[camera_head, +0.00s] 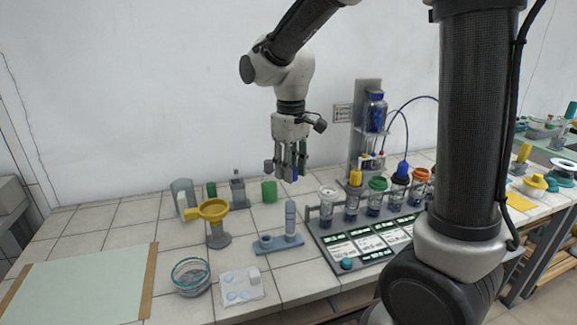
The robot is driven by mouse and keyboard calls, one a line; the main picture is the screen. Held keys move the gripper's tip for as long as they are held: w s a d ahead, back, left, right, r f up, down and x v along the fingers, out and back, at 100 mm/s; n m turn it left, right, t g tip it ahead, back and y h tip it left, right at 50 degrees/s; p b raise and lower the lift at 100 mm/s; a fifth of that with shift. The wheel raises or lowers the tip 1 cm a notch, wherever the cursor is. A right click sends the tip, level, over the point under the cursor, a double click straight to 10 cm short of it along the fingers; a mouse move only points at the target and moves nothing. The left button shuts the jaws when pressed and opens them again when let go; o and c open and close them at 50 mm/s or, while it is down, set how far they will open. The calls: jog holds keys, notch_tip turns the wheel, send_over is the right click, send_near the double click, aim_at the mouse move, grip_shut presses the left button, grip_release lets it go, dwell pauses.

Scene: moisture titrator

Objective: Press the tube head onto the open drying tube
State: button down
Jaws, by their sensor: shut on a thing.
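An upright blue-grey drying tube (290,217) stands in a blue-grey holder (272,247) on the tiled bench. The holder also has a short round socket on its left. My gripper (288,172) points down above the tube, with a clear gap between them. It is shut on a small part, apparently the tube head (295,172), of which a blue sliver shows between the fingers. The fingers hide most of it, and its exact shape and tilt cannot be told. The tube's top appears free of any cap, but its opening is too small to make out.
A yellow funnel on a stand (214,212) is left of the holder. A glass dish (191,277) and a white tray (243,288) are in front. A rack of jars with coloured caps (352,205) stands close on the right. Small bottles stand behind.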

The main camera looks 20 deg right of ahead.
jog(key=shift+f, duration=3.1)
jog(key=shift+f, duration=1.3)
jog(key=c, duration=0.7)
grip_release()
jog(key=shift+r, duration=0.1)
jog(key=shift+r, duration=2.15)
